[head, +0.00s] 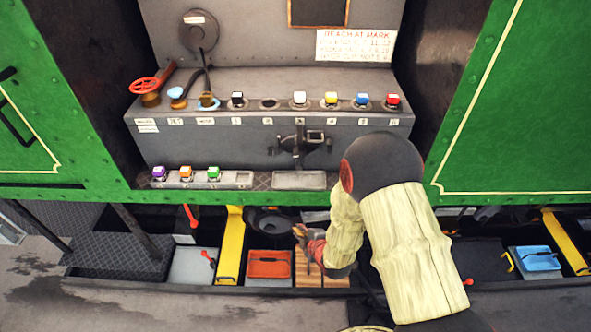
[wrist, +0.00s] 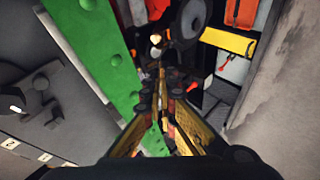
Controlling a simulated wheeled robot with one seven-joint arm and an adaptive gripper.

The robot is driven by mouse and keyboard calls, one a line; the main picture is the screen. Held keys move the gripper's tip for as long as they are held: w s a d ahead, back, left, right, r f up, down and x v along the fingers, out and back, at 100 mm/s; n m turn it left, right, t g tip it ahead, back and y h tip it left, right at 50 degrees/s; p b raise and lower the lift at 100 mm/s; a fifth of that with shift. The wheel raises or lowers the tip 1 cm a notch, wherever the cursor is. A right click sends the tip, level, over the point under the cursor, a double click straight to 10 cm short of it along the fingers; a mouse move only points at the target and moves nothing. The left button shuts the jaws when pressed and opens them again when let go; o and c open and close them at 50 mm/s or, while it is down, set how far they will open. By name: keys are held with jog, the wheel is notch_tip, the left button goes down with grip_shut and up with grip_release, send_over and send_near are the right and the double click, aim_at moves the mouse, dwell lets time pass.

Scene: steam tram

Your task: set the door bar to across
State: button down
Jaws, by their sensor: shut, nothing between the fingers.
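My gripper (head: 306,243) is low in front of the green sill, below the grey console, beside a dark round part. It also shows in the wrist view (wrist: 162,92), its fingers shut together with nothing between them. I cannot tell for sure which part is the door bar. A dark metal fitting with an upright piece and side arms (head: 299,142) sits on the console's front face, above and apart from my gripper. No part in the wrist view is clearly the bar.
The green sill (head: 365,198) runs between console and floor recess; it also shows close by the fingers in the wrist view (wrist: 97,62). Below lie an orange tray (head: 268,264), yellow rails (head: 230,248) and a blue tray (head: 539,260). Coloured knobs and a red wheel (head: 144,86) stand on the console.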

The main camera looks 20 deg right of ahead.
jog(key=w+r+n+t, duration=0.3)
jog(key=r, duration=0.3)
jog(key=w+r+n+t+y, duration=0.1)
jog(key=w+r+n+t, duration=0.1)
jog(key=r, duration=0.5)
jog(key=shift+w+a+n+t+y, duration=0.35)
jog(key=shift+n+t, duration=0.25)
jog(key=shift+n, duration=0.3)
jog(key=shift+w, duration=0.1)
jog(key=w, duration=0.3)
jog(key=w+a+b, duration=0.1)
jog(key=w, duration=0.2)
jog(key=w+a+f, duration=0.1)
jog(key=w, duration=0.3)
jog(key=shift+w, duration=0.1)
jog(key=d, duration=0.2)
jog(key=s+d, duration=0.1)
jog(key=shift+r, duration=0.25)
jog(key=shift+s+d+r, duration=0.1)
jog(key=shift+d, duration=0.45)
